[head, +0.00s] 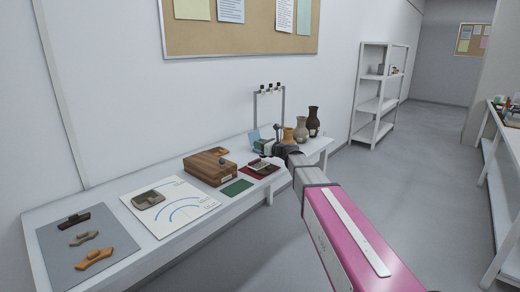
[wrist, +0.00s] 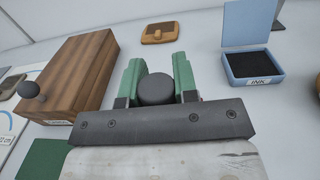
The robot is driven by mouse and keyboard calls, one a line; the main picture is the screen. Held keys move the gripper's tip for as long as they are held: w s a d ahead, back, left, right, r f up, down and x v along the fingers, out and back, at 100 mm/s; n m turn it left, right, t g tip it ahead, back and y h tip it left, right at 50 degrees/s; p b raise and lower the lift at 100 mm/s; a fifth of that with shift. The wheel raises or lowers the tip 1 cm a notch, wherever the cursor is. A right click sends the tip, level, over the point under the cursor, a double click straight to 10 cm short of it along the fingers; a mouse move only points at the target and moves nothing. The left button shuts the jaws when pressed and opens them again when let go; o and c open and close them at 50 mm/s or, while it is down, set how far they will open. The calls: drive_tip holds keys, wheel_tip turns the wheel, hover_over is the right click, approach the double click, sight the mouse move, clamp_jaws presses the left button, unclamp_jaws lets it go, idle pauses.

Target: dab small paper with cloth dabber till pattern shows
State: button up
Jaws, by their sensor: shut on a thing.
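My gripper (wrist: 158,85) has green fingers, shut on a dark, round-topped thing (wrist: 157,90) that looks like the cloth dabber. Its underside is hidden. In the head view my gripper (head: 279,143) is over the back part of the table, beyond the maroon mat. An open blue ink box (wrist: 253,62) with a black pad, labelled INK, stands to the right of the gripper in the wrist view. A grey piece (head: 262,166) lies on the maroon mat (head: 270,174). I cannot pick out the small paper for certain; no pattern on it is visible.
A wooden box (wrist: 70,75) with a dark knob stands left of the gripper. A brown wooden piece (wrist: 160,33) lies behind. Several vases (head: 301,128) stand at the far end.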

drive_tip(key=shift+r, duration=1.75)
drive_tip(key=shift+d, duration=0.15)
